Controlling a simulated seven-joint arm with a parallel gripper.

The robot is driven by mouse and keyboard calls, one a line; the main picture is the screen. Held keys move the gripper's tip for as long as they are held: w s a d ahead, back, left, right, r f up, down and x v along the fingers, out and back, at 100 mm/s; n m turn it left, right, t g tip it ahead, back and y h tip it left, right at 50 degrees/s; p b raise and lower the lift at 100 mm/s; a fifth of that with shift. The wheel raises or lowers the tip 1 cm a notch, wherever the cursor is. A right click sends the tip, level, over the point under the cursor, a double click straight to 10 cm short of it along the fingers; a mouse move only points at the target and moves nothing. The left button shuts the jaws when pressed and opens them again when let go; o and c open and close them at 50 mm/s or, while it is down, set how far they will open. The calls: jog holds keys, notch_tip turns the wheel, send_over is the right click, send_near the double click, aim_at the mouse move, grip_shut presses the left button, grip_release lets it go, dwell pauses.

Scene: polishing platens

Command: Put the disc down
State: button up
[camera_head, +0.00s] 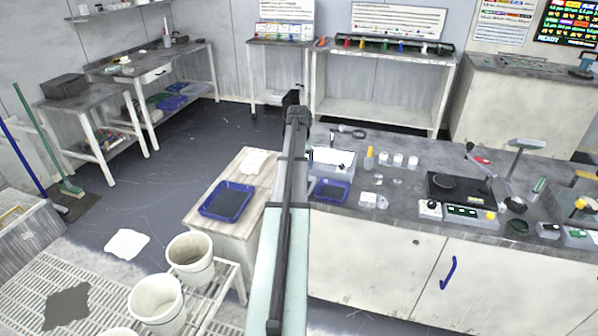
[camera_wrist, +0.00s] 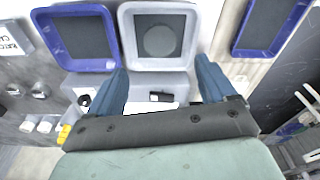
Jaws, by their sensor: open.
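A round grey disc (camera_wrist: 159,41) lies flat on the dark lining of a white tray (camera_wrist: 130,62) in the wrist view. My gripper (camera_wrist: 160,66) is open, with its two blue fingers apart near the lower edge of that tray. Nothing shows held between the fingers, and the disc appears beyond their tips. How high the fingers are above the tray I cannot tell. In the head view my arm hides the disc, the white tray and the fingertips.
A blue tray (camera_wrist: 106,64) on the bench is left of the white tray; another blue tray (camera_wrist: 239,48) is on its right. White buckets (camera_head: 190,253) stand at lower left.

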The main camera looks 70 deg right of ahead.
jog(key=shift+a+r, duration=0.15)
jog(key=shift+r, duration=1.25)
